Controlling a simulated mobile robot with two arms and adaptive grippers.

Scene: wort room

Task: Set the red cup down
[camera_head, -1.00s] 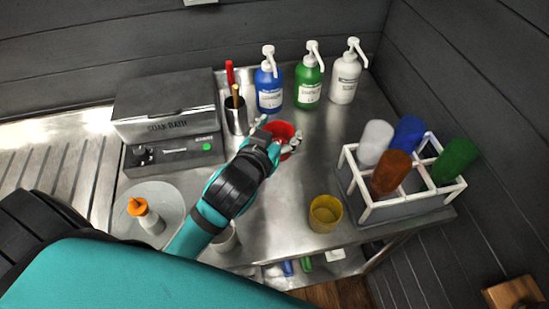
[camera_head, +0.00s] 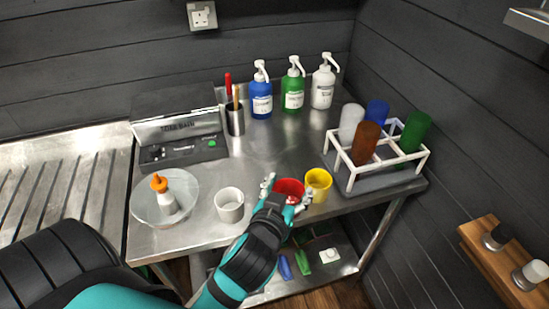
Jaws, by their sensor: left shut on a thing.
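The red cup (camera_head: 289,187) is upright near the front edge of the steel table (camera_head: 270,154), between a white cup and a yellow cup. My left gripper (camera_head: 286,194) is shut on the red cup from the front, with a finger on each side of it. The gripper covers the cup's lower part, so I cannot tell whether its base touches the table. The yellow cup (camera_head: 319,183) is close at its right. The white cup (camera_head: 229,205) is apart at its left. My right gripper is out of view.
A soak bath box (camera_head: 178,128) stands back left, with an orange-capped bottle (camera_head: 165,196) on a round dish in front. Blue (camera_head: 261,95), green (camera_head: 292,90) and white (camera_head: 323,86) pump bottles stand at the back. A white rack (camera_head: 392,162) holds coloured tumblers. The table's middle is clear.

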